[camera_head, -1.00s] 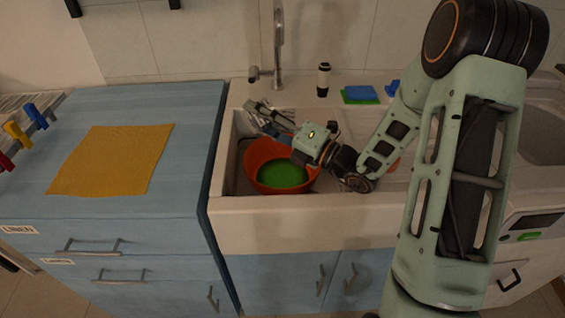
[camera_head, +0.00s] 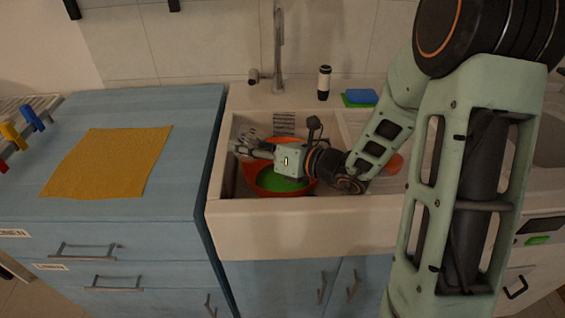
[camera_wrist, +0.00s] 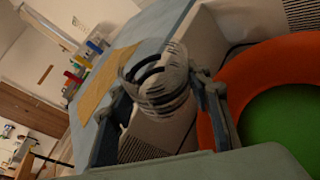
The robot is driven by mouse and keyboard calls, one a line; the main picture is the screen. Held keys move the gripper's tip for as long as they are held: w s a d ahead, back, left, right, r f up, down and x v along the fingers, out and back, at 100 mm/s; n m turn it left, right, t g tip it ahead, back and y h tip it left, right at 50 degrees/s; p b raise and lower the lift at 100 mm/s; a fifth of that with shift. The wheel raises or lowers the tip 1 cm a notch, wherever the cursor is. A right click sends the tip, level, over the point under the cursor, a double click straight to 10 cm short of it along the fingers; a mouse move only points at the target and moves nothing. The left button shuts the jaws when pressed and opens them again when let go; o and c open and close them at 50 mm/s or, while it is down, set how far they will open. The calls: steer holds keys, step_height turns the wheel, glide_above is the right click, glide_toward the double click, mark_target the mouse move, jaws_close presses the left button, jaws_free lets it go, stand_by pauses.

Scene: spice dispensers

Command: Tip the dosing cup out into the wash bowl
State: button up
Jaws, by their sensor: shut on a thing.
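The wash bowl is an orange bowl (camera_head: 251,181) with a green inside, standing in the left part of the sink. Its rim also fills the right side of the wrist view (camera_wrist: 232,87). My gripper (camera_head: 240,147) reaches left over the bowl, its fingertips near the bowl's left edge. In the wrist view my gripper (camera_wrist: 163,97) is shut on the dosing cup (camera_wrist: 165,82), a clear ribbed cup between the two fingers. The cup is beside the orange rim in that view. I cannot tell its exact tilt or whether anything is in it.
The tap (camera_head: 279,50) rises behind the sink. A dark-and-white shaker (camera_head: 324,83) and a blue sponge (camera_head: 361,96) on a green pad stand on the back ledge. A yellow cloth (camera_head: 105,162) lies on the blue counter. An orange thing (camera_head: 394,164) is partly hidden behind my arm.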

steer(key=shift+s+a+r+n, duration=0.25)
steer(key=shift+a+r+n, duration=0.15)
steer(key=shift+a+n, duration=0.1)
steer(key=shift+s+a+r+n+h, duration=0.2)
steer(key=shift+a+r+n+h, duration=0.15)
steer(key=shift+r, duration=0.3)
steer(key=shift+s+a+r+n+h, duration=0.25)
steer(key=shift+r+n+h, duration=0.2)
steer(key=shift+r, duration=0.2)
steer(key=shift+a+f+b, duration=0.15)
steer(key=shift+f+b, duration=0.25)
steer(key=shift+b, duration=0.05)
steer(key=shift+s+a+f+n+h+b, duration=0.15)
steer(key=shift+a+n+h+b, duration=0.15)
steer(key=shift+n+h+b, duration=0.4)
steer(key=shift+t, duration=0.3)
step_height(320, 180, up, 5)
steer(key=p, duration=0.3)
steer(key=shift+r+p, duration=0.2)
steer(key=shift+p, duration=0.1)
steer(key=shift+f, duration=0.1)
steer(key=shift+s, duration=0.1)
